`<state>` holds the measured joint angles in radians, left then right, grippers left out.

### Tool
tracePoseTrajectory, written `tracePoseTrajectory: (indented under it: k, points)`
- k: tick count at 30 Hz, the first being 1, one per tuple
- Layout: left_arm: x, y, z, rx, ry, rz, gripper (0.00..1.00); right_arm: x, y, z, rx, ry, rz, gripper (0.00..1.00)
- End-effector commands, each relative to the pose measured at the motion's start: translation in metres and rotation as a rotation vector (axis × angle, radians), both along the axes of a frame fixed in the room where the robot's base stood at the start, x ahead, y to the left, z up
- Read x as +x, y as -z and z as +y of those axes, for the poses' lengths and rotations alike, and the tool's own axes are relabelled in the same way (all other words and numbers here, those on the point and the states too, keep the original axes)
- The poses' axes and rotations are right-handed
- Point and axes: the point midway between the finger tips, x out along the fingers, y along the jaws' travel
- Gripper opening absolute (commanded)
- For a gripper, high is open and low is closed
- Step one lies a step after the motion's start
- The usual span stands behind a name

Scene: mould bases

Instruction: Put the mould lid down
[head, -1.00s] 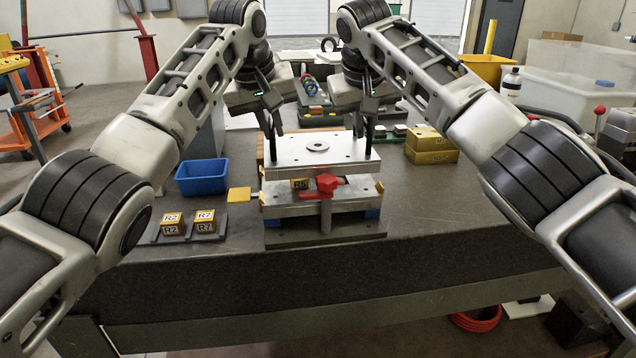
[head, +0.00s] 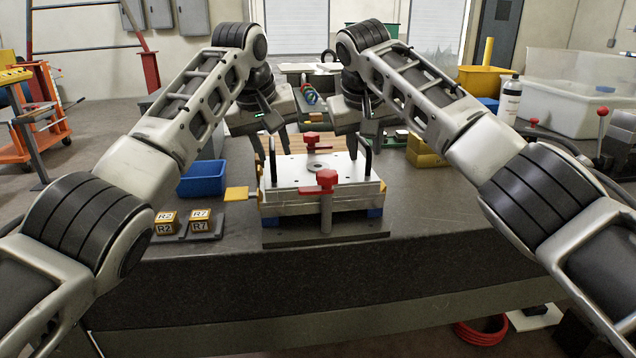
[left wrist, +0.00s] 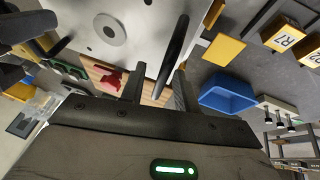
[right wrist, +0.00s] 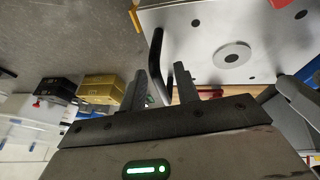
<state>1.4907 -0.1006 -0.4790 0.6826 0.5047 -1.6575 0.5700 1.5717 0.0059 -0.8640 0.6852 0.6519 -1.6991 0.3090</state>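The mould lid (head: 290,172), a flat metal plate with a central ring and two black handles, lies level on the mould base (head: 290,208), with no clear gap between them. It also shows in the left wrist view (left wrist: 75,20) and right wrist view (right wrist: 200,40). My left gripper (head: 272,143) is open, its fingers apart about the lid's left handle (left wrist: 176,45). My right gripper (head: 365,145) is open at the right handle (right wrist: 156,50), its fingers apart. Red clamp knobs stand at the front (head: 327,178) and back (head: 312,139). The mould's inside is hidden.
A blue bin (head: 202,178) stands left of the mould. Marked yellow blocks (head: 200,221) sit on a dark plate at front left. Yellow-gold blocks (head: 424,154) are at the right. The bench front right is clear.

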Motion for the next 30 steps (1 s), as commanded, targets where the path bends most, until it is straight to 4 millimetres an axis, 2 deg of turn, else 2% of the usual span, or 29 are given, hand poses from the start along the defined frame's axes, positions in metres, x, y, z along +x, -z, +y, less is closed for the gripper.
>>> tracePoseTrajectory:
  k: [5,8,21,25,30]
  points:
    - [-0.001,-0.001,0.000,0.000,0.000,0.000,0.31,0.000,0.000,0.000,0.000,0.000,0.000,0.31]
    - [-0.003,-0.009,0.001,-0.001,0.000,-0.002,0.31,0.000,0.000,0.000,0.000,0.000,0.000,0.31]
    - [-0.038,-0.087,0.013,-0.001,0.000,-0.003,0.31,0.000,0.000,0.000,-0.001,0.001,0.001,0.31]
    - [-0.045,-0.102,0.015,-0.001,0.000,-0.002,0.31,0.000,0.000,0.000,-0.001,0.001,0.001,0.31]
    - [-0.049,-0.109,0.017,0.000,0.000,0.000,0.31,-0.001,-0.004,0.000,0.000,0.000,-0.001,0.31]
